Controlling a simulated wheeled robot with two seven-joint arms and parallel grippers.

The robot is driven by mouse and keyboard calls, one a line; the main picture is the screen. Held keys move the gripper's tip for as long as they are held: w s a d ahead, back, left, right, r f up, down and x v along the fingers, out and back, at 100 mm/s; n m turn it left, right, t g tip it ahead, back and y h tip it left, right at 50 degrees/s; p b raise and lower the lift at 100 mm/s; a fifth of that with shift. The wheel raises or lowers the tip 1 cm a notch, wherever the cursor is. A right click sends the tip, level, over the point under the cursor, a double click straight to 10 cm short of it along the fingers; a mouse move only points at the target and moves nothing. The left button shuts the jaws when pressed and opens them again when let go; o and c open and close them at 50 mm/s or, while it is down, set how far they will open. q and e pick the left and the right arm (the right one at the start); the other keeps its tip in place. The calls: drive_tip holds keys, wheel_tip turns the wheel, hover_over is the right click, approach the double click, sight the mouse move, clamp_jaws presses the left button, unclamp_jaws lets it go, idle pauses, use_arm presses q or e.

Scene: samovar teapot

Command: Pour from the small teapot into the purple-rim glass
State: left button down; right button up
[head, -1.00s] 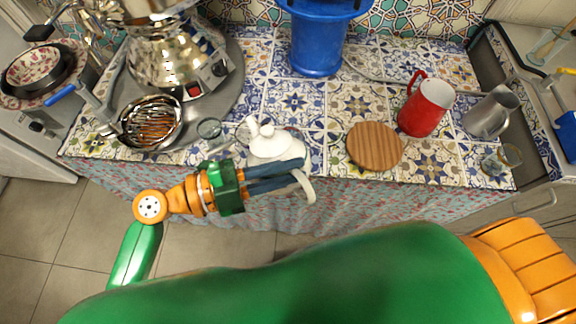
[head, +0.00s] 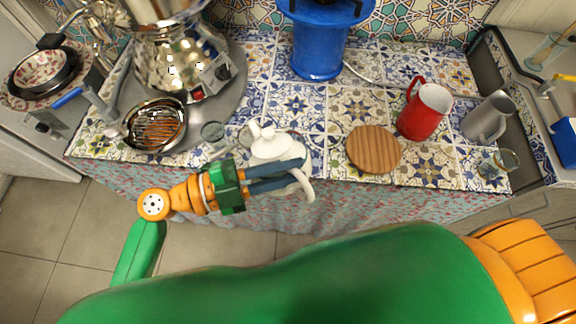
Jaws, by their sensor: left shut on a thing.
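The small white teapot (head: 270,146) is at the front edge of the tiled counter, with its lid knob up and its handle toward me. My left gripper (head: 300,172) is shut on the teapot, its dark fingers lying across the near side at the handle. I cannot tell whether the teapot's base touches the counter. One small clear glass (head: 212,131) stands left of the teapot, and another glass (head: 246,137) is close by its spout side. A third small glass (head: 499,164) stands at the counter's right front. The rims are too small to tell which is purple. My right gripper is out of view.
A round wooden board (head: 373,149) lies right of the teapot, with a red pitcher (head: 422,112) and a grey metal mug (head: 488,118) beyond. A blue bucket-like vessel (head: 318,50) stands behind. The samovar (head: 181,68) and a pan (head: 154,126) are at the left.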

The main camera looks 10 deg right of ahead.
sight(277, 191)
use_arm(q)
drive_tip(key=shift+w+r+n+p, duration=0.25)
drive_tip(key=shift+r+n+p, duration=0.15)
drive_tip(key=shift+r+p, duration=0.5)
drive_tip(key=shift+w+a+r+n+b, duration=0.15)
drive_tip(key=shift+w+r+n+b, duration=0.2)
drive_tip(key=shift+n+b, duration=0.05)
idle(4.6)
idle(0.9)
drive_tip(key=f+m+b, duration=0.1)
drive_tip(key=f+b, duration=0.1)
drive_tip(key=b, duration=0.2)
drive_tip(key=s+f+m+b, duration=0.1)
drive_tip(key=f+b, duration=0.2)
drive_tip(key=b, duration=0.1)
drive_tip(key=s+f+m+b, duration=0.1)
drive_tip(key=f+m+b, duration=0.1)
drive_tip(key=b, duration=0.2)
drive_tip(key=shift+d+f+y, duration=0.2)
drive_tip(key=shift+d+y, duration=0.15)
drive_tip(key=shift+y, duration=0.05)
drive_tip(key=shift+r+m, duration=0.6)
drive_tip(key=shift+r, duration=0.35)
drive_tip(key=shift+s+r+m+p, duration=0.1)
drive_tip(key=shift+r+m+p, duration=0.25)
drive_tip(key=shift+r, duration=0.2)
